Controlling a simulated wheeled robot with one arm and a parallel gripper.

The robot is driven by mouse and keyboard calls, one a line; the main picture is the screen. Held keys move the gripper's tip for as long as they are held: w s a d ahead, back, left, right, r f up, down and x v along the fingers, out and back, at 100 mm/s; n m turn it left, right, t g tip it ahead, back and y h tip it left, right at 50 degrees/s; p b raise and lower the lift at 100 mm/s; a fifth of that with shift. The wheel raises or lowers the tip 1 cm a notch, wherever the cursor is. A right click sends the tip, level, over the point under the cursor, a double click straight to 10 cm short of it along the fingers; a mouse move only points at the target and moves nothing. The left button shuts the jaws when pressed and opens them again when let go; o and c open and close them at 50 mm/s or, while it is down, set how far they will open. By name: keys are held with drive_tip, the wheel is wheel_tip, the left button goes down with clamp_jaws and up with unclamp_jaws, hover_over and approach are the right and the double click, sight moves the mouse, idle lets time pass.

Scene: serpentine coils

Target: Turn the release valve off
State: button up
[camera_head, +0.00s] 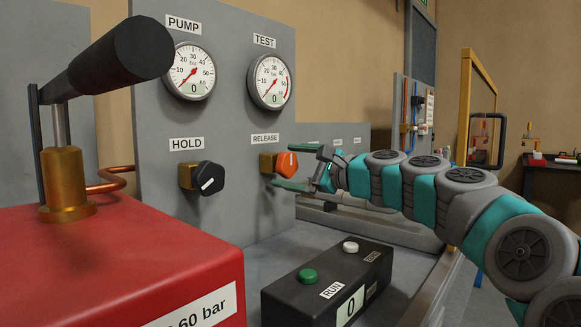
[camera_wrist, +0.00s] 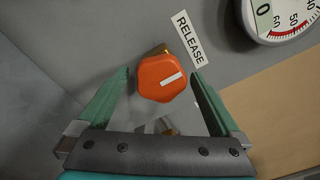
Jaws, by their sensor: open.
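The release valve is an orange knob (camera_head: 286,162) on a brass fitting, on the grey panel under the RELEASE label (camera_head: 265,138). In the wrist view the orange knob (camera_wrist: 162,79) has a white line running roughly crosswise to the label's text (camera_wrist: 188,39). My gripper (camera_head: 303,168) is open in front of the panel, its teal fingers pointing at the knob. In the wrist view my gripper (camera_wrist: 160,75) has one finger on each side of the knob, with visible gaps. It is not closed on it.
The black HOLD knob (camera_head: 207,178) is left of the valve. The PUMP gauge (camera_head: 190,71) and TEST gauge (camera_head: 270,81) show 0. A black RUN box (camera_head: 330,275) stands below my arm. A red pump unit (camera_head: 120,265) with a black-gripped lever (camera_head: 115,58) fills the left foreground.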

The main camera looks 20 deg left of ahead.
drive_tip(key=v, duration=0.7)
drive_tip(key=shift+d+b, duration=0.35)
drive_tip(key=shift+b, duration=0.05)
drive_tip(key=shift+s, duration=0.15)
